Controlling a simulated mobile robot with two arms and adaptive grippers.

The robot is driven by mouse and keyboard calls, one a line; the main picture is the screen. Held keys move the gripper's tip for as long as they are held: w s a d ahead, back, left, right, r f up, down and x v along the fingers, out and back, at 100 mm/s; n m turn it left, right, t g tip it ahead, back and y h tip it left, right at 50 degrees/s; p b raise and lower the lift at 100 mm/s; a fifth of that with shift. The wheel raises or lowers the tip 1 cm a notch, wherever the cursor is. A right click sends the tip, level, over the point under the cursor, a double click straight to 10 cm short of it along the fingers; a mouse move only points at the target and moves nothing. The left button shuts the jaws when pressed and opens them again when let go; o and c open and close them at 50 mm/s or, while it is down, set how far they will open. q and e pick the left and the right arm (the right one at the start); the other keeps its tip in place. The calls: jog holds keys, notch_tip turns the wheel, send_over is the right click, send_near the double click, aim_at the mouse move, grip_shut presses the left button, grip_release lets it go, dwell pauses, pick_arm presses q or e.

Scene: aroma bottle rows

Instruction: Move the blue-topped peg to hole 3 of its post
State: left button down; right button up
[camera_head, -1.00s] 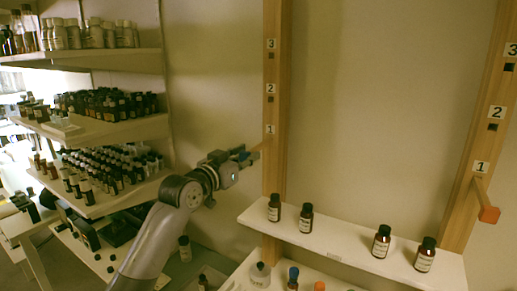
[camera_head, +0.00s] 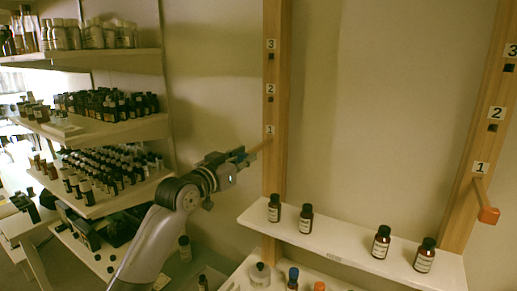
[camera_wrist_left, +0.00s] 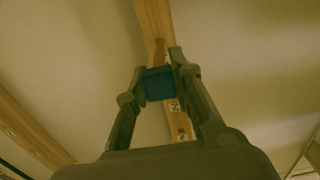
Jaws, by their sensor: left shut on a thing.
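My left gripper (camera_head: 244,156) is shut on the blue-topped peg, beside the left wooden post (camera_head: 277,180). The peg's bare wooden shaft (camera_head: 261,146) runs from the fingers to the post just under label 1. I cannot tell whether its tip is in hole 1 or just out of it. In the left wrist view the blue top (camera_wrist_left: 158,84) sits between the two fingertips, with the post behind. Hole 3 (camera_head: 271,56) of this post shows dark and empty under label 3, above hole 2 (camera_head: 271,99). My right gripper is not in view.
The right post (camera_head: 478,150) has an orange-topped peg (camera_head: 488,215) at its hole 1. A white shelf (camera_head: 340,245) with several brown bottles spans between the posts below. Shelves full of bottles (camera_head: 110,105) stand at the left. The wall between the posts is clear.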

pick_arm(q)
jog(key=p+v, duration=0.1)
jog(key=v, duration=0.6)
jog(key=shift+p, duration=0.35)
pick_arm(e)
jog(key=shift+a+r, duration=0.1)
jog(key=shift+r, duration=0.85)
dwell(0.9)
